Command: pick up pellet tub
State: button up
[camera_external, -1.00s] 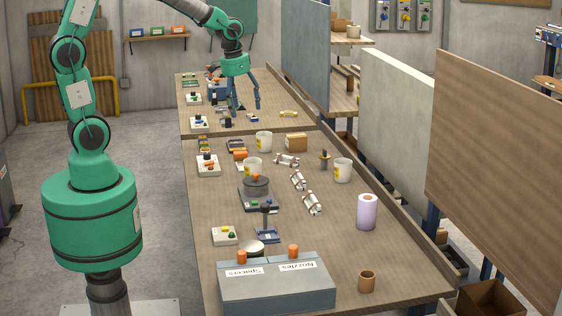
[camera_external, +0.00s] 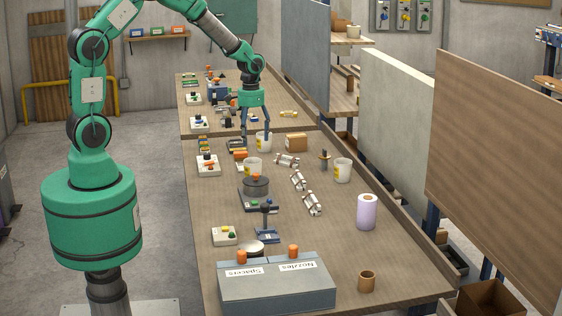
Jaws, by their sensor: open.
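Three white tubs with yellow labels stand upright on the long wooden table; which one is the pellet tub I cannot tell from the labels. One tub (camera_external: 264,144) is at the far middle, a second tub (camera_external: 252,167) stands nearer and a little left, and a third tub (camera_external: 343,170) is to the right. My gripper (camera_external: 256,138) points down with its blue fingers open, at the far tub. One finger is left of that tub and the other overlaps its right part in the picture. I cannot tell whether they touch it.
A cardboard-coloured box (camera_external: 296,142) stands just right of the far tub. Several white-ended rolls (camera_external: 298,180), a round dark device (camera_external: 256,187) and control boxes (camera_external: 208,165) lie around. A grey bin (camera_external: 276,287) labelled Spacers and Nozzles fills the near end.

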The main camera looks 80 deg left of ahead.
aim_at(253, 168)
jog(key=shift+f+b, duration=0.5)
jog(key=shift+f, duration=3.8)
jog(key=shift+w+a+f+b, duration=0.1)
jog(key=shift+f+b, duration=0.4)
jog(key=shift+f, duration=2.1)
jog(key=shift+c, duration=0.2)
jog(key=c, duration=1.3)
